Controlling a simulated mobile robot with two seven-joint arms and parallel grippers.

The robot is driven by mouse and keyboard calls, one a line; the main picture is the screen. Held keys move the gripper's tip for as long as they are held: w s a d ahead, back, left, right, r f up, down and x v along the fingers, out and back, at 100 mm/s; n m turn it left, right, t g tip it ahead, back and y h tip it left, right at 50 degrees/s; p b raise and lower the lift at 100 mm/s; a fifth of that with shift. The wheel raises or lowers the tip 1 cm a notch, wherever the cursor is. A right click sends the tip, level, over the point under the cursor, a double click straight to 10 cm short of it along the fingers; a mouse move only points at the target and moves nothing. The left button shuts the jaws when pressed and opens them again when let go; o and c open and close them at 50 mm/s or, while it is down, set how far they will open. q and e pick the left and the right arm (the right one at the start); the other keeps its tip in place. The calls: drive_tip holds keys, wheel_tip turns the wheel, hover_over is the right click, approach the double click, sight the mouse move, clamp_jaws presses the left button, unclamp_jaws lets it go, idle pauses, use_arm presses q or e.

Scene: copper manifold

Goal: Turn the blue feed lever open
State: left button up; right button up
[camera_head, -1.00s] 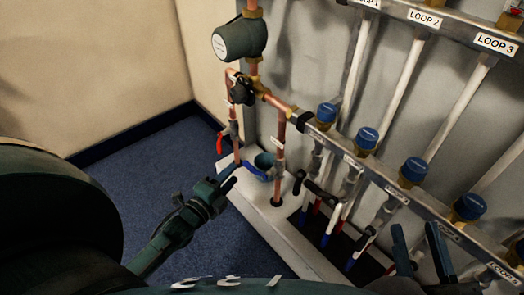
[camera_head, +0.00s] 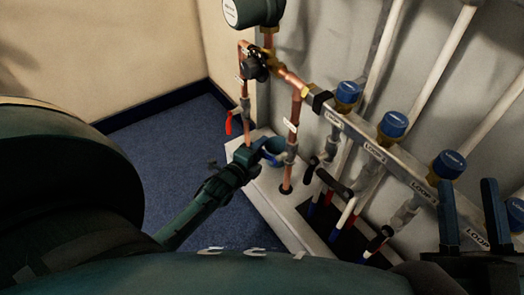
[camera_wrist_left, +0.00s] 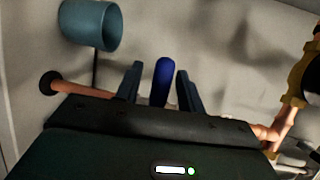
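The blue feed lever (camera_head: 272,160) is low on the copper pipework, beside a teal cup (camera_head: 275,146). In the left wrist view the lever (camera_wrist_left: 163,82) stands between the two fingers of my left gripper (camera_wrist_left: 158,85), with gaps showing on both sides. In the head view my left gripper (camera_head: 255,155) is at the lever and partly covers it. My left gripper is open. My right gripper (camera_head: 471,212) is open and empty at the lower right, in front of the manifold.
Copper pipe (camera_head: 295,125) rises close to my left gripper. The manifold bar (camera_head: 365,140) with blue caps (camera_head: 392,124) runs to the right. Blue floor (camera_head: 180,140) lies clear at left.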

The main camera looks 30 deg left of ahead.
use_arm(q)
drive_tip(key=shift+w, duration=0.6)
clamp_jaws()
